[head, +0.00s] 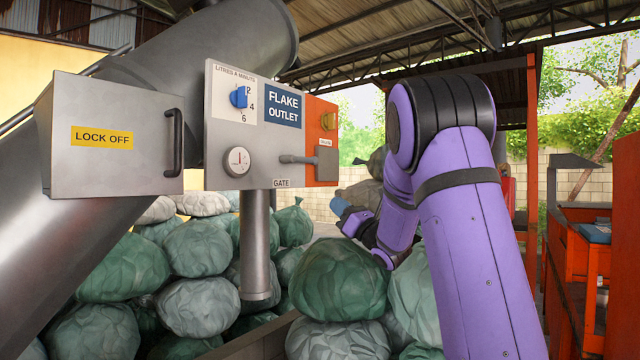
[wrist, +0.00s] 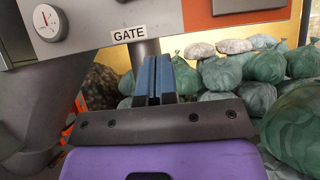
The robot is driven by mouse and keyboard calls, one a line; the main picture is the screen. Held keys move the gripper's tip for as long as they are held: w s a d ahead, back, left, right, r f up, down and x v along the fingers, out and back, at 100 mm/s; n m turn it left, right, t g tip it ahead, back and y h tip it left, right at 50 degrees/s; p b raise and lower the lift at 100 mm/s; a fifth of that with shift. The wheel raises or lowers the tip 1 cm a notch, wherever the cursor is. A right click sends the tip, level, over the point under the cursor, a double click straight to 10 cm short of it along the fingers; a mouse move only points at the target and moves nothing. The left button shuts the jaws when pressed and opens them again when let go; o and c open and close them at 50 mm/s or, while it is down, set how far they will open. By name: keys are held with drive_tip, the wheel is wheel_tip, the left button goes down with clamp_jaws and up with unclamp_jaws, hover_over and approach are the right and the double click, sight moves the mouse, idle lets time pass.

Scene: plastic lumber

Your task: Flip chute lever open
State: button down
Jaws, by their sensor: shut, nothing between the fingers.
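The chute lever (head: 298,159) is a grey handle on the right part of the control panel. It points sideways to the right, roughly level, above the GATE label (head: 282,183). My gripper (head: 338,206) is below and to the right of the lever, apart from it, with blue fingertips. In the wrist view my gripper (wrist: 155,78) has its blue fingers together with nothing held. The GATE label (wrist: 129,34) shows just above and left of the fingertips there. The lever itself does not show in the wrist view.
The FLAKE OUTLET panel (head: 224,121) carries a blue knob (head: 238,97) and a gauge (head: 237,161). A LOCK OFF box (head: 115,160) is at left. A metal pipe (head: 255,240) hangs below the panel. Green sacks (head: 340,278) are piled below and behind.

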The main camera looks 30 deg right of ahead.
sight(300, 160)
drive_tip(key=s+r+x, duration=0.1)
drive_tip(key=r+x, duration=0.1)
drive_tip(key=x, duration=1)
drive_tip(key=shift+d+r, duration=0.15)
drive_tip(key=shift+r, duration=0.1)
